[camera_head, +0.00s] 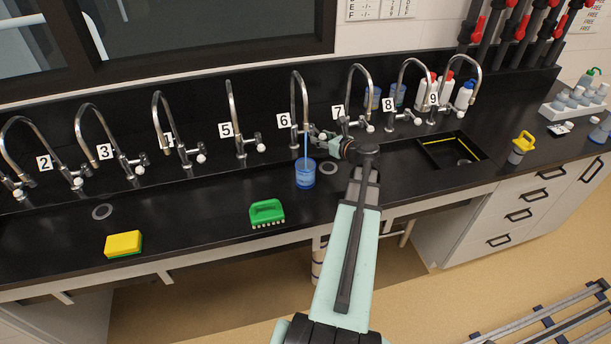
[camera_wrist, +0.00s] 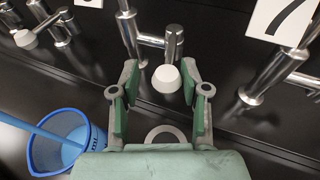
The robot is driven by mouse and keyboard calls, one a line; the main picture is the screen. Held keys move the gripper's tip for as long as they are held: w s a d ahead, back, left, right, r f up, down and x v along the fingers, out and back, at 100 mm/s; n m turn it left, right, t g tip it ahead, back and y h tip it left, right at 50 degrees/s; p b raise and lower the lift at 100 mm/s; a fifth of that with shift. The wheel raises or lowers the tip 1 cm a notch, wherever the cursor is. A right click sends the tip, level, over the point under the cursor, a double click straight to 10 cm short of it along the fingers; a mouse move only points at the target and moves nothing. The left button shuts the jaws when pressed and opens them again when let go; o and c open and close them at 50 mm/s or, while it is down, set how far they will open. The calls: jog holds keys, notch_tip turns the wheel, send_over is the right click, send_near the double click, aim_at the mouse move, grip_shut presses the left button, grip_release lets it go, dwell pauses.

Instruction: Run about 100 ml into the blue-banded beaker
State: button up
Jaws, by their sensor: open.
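A blue beaker (camera_head: 305,174) stands upright on the bench under the spout of tap 6 (camera_head: 298,100). A thin blue water stream (camera_head: 306,145) runs from the spout into it. In the wrist view the beaker (camera_wrist: 62,142) is at lower left with the stream (camera_wrist: 38,131) entering it. Some water shows inside, but I cannot read the level. My gripper (camera_wrist: 159,82) is open, with its fingers on either side of the tap's white knob (camera_wrist: 166,79). I cannot tell whether they touch it. In the head view my arm partly hides the gripper.
More numbered taps line the bench, with tap 7 (camera_head: 362,95) close on the right. A green brush (camera_head: 267,212) and a yellow sponge (camera_head: 123,244) lie near the front edge. A sink (camera_head: 450,150) is at right. Two bluish beakers and several bottles stand behind the right-hand taps.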

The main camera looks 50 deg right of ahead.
jog(key=p+v, duration=0.1)
jog(key=v, duration=0.6)
jog(key=shift+a, duration=0.4)
dwell(0.4)
jog(key=shift+w, duration=0.2)
